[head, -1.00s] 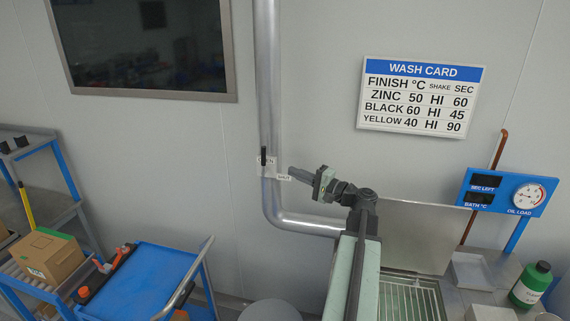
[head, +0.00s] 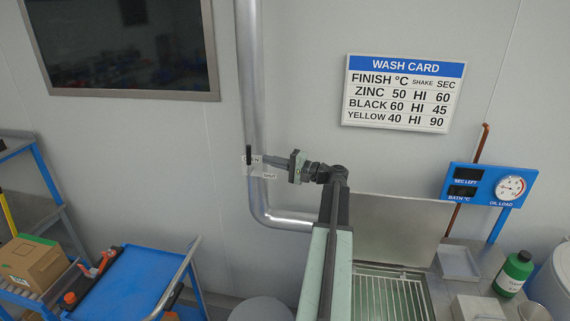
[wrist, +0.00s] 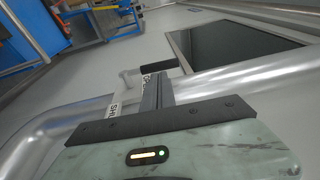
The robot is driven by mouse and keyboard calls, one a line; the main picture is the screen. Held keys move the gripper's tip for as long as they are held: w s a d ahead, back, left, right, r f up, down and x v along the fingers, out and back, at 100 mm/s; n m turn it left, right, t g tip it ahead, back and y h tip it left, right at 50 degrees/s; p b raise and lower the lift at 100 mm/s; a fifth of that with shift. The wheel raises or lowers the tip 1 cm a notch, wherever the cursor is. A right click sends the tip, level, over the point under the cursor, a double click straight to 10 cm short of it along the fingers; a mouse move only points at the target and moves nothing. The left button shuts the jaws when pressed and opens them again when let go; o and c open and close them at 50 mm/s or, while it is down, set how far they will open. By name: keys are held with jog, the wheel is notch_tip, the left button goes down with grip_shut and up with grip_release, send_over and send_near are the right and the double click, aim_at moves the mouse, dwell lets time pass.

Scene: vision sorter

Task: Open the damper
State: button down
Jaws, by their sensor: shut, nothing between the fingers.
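The damper's black handle (head: 248,154) stands upright against the silver duct pipe (head: 254,110), beside the OPEN label (head: 255,160). The SHUT label (head: 269,176) sits lower and to the right. My gripper (head: 266,161) is shut and empty, its fingers pointing left at the pipe just right of the handle.
A dark window (head: 125,45) and a wash card (head: 403,93) are on the wall. A blue cart (head: 135,283) stands at lower left, with a cardboard box (head: 33,263) further left. A wash basin with a grate (head: 390,297) and a green bottle (head: 514,272) are at right.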

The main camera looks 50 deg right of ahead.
jog(key=shift+x, duration=2.25)
jog(key=shift+w+a+r+p, duration=0.2)
jog(key=shift+w+r+p, duration=0.1)
jog(key=shift+w, duration=0.15)
jog(key=shift+s, duration=0.2)
jog(key=v, duration=1.4)
jog(key=shift+r, duration=0.4)
jog(key=shift+s+d, duration=0.1)
